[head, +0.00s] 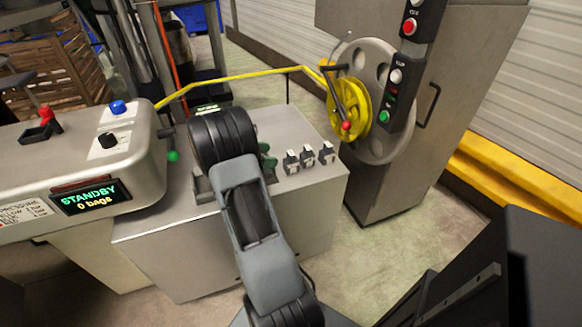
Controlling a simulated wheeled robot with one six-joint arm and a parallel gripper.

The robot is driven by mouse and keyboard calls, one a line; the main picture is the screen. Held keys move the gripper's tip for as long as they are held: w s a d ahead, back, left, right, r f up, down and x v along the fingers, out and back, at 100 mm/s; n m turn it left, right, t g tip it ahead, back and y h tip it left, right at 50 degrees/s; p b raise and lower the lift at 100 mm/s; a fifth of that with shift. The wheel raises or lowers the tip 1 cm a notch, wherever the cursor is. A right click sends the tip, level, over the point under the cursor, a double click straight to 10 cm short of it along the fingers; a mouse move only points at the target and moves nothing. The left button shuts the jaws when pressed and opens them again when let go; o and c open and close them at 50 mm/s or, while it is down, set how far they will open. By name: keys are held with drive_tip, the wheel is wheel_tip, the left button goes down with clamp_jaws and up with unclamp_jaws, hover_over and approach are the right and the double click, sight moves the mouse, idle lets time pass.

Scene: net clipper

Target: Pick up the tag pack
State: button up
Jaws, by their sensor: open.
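Three small pale-and-dark blocks stand in a row on the grey metal cabinet top, right of my arm: a left one (291,161), a middle one (308,157) and a right one (327,153). They are too small to read, and I cannot tell whether one is the tag pack. My arm reaches up from the bottom over the cabinet (300,215). Its dark end joint covers part of the cabinet top left of the blocks. My gripper's fingers cannot be made out; the arm hides that area.
A dark green part (267,158) shows beside my arm. Left is a machine with a "STANDBY 0 bags" display (90,197) and a green-knobbed lever (172,156). A yellow reel (349,108) on a grey disc stands right, its yellow strip (235,77) crossing behind. Floor is clear right of the cabinet.

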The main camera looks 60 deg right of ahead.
sight(294, 154)
drive_tip(key=x, duration=0.5)
drive_tip(key=shift+s+d+f, duration=0.1)
drive_tip(key=shift+s+d, duration=0.05)
drive_tip(key=shift+d, duration=0.1)
drive_tip(key=shift+d+r+b+x, duration=0.15)
drive_tip(key=shift+b+x, duration=0.15)
drive_tip(key=shift+x, duration=1.05)
drive_tip(key=shift+d+r+b+x, duration=0.15)
drive_tip(key=shift+b+x, duration=0.1)
drive_tip(key=shift+x, duration=1.15)
drive_tip(key=shift+a, duration=0.1)
drive_tip(key=c, duration=1)
